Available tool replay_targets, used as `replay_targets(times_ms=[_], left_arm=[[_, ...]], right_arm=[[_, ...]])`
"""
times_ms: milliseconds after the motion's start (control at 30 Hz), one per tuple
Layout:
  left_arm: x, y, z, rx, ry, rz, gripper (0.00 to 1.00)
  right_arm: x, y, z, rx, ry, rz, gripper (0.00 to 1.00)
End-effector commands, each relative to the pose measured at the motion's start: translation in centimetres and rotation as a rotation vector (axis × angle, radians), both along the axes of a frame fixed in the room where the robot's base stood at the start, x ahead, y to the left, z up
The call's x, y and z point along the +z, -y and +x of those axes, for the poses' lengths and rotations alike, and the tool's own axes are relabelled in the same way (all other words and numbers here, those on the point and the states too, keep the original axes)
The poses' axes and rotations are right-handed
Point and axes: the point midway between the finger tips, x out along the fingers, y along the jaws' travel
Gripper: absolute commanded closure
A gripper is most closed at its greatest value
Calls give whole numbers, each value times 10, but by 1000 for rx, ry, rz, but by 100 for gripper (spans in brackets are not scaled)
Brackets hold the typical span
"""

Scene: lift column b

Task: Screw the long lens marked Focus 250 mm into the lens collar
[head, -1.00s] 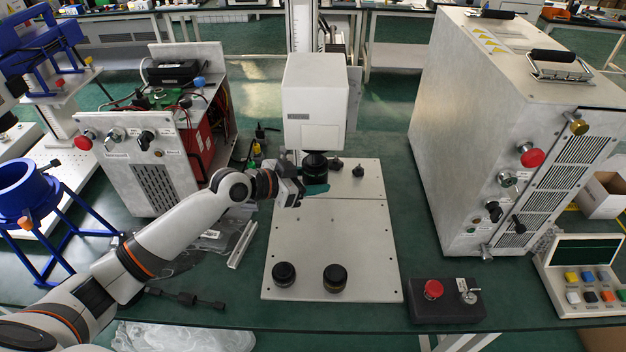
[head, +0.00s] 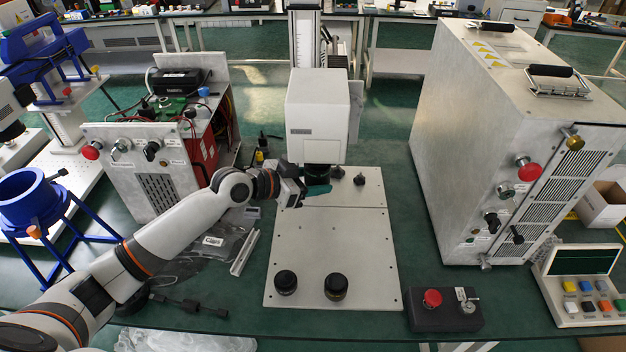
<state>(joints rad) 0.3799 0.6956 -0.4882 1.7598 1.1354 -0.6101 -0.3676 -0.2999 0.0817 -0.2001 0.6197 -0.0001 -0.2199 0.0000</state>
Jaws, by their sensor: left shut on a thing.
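A white boxy head (head: 318,110) hangs on an upright column above the pale base plate (head: 330,235). A dark round lens (head: 318,172) sits directly under it; its marking cannot be read and the collar is hidden. My left gripper (head: 308,190) reaches in from the left and is shut on this lens, with a teal finger showing at its right. Whether the threads are engaged cannot be told. Two more short black round lenses, one at left (head: 286,282) and one at right (head: 336,287), stand on the plate's front part. My right gripper is not in view.
A control box with a red button (head: 431,299) stands right of the plate. A large metal cabinet (head: 480,140) is at right, an open instrument (head: 160,160) at left. The plate's middle is clear.

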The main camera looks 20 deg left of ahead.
Motion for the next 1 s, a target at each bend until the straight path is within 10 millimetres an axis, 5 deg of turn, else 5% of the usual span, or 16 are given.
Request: replay_targets(times_ms=[1000], left_arm=[[10,0,0,0,4,-1,83]], right_arm=[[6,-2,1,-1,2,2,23]])
